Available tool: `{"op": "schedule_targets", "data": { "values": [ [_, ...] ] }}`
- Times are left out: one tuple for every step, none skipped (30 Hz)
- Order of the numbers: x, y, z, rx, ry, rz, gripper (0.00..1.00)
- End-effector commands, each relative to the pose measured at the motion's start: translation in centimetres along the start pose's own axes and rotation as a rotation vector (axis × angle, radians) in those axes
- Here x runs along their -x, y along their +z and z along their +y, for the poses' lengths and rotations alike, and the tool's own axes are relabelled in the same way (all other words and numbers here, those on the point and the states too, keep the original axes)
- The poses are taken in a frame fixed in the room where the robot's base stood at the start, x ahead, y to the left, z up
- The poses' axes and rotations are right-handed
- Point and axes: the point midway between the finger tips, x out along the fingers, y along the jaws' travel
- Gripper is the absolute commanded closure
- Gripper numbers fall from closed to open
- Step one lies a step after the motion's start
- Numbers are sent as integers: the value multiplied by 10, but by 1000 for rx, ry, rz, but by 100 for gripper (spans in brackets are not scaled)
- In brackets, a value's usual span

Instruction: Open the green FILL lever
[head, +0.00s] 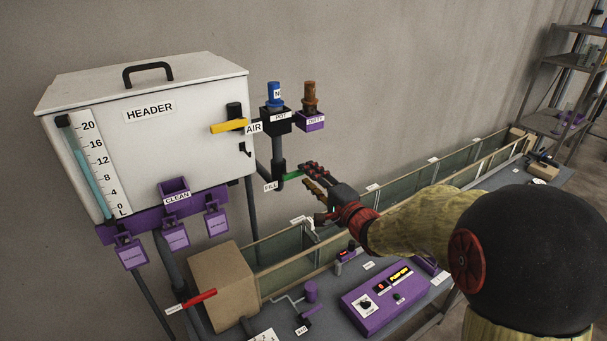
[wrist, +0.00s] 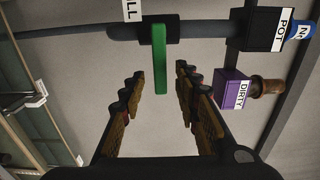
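The green FILL lever (wrist: 159,60) is a flat bar on a dark valve body (wrist: 145,28) on the pipe, with a partly cropped label beside it. In the wrist view its free end lies between my two fingertips, with a gap on each side. My gripper (wrist: 159,80) is open and empty. In the head view the green lever (head: 292,176) sits right of the FILL label (head: 270,187), below the POT block. My gripper (head: 309,178) is close at its right end, partly hiding it. I see no contact; the exact depth is hard to tell.
The white HEADER tank (head: 180,120) with a yellow AIR lever (head: 229,126) is at left. The POT (head: 278,120) and DIRTY (head: 311,122) holders are above the lever. A long glass-sided channel (head: 400,182) and purple control box (head: 385,298) are below.

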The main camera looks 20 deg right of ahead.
Motion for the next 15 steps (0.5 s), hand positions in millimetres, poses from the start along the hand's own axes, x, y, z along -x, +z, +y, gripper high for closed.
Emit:
{"op": "schedule_targets", "data": {
  "values": [
    [-7,1,1,1,-1,-2,68],
    [-11,1,1,1,-1,-2,68],
    [-13,0,1,1,0,-1,68],
    [-12,0,0,1,0,-1,68],
    [-12,0,0,1,0,0,68],
    [-12,0,0,1,0,0,68],
    [-13,0,0,1,0,0,68],
    [-13,0,0,1,-1,-1,68],
    [-15,0,0,1,-1,-1,68],
    [-16,0,0,1,0,-1,68],
    [-17,0,0,1,0,-1,68],
    [-19,0,0,1,0,-1,68],
    [-21,0,0,1,0,-1,68],
    [-22,0,0,1,0,-1,68],
    [-24,0,0,1,0,-1,68]
  ]
}}
